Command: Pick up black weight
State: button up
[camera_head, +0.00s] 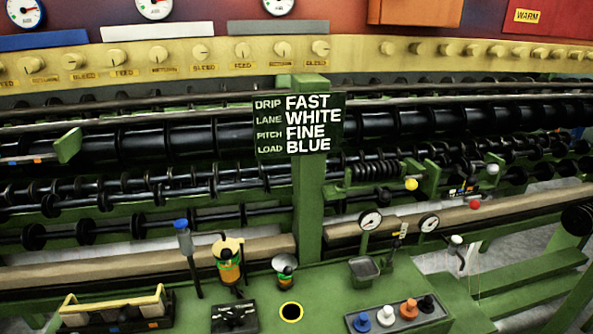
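The black weight (427,303) is a small dark knob-topped piece at the right end of a grey holder (397,321) on the green bench at the lower right. It stands upright in a row with an orange weight (409,309), a white weight (385,315) and a blue weight (361,322) to its left. Nothing covers it. My gripper is not in view.
A small grey cup (363,268) and two dial gauges (371,220) stand behind the holder. A green post carries a sign (299,124). Black rollers and wooden rails (150,262) cross behind.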

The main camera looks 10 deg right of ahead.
aim_at(426, 305)
jog(key=k+l+z, duration=0.1)
jog(key=z, duration=0.35)
jog(key=l+z, duration=0.25)
jog(key=z, duration=0.25)
jog(key=i+l+u, duration=0.15)
jog(key=u, duration=0.25)
jog(key=i+l+u, duration=0.15)
jog(key=u, duration=0.25)
jog(key=i+l+u, duration=0.1)
jog(key=u, duration=0.3)
jog(key=i+l+u, duration=0.1)
jog(key=l+u, duration=0.25)
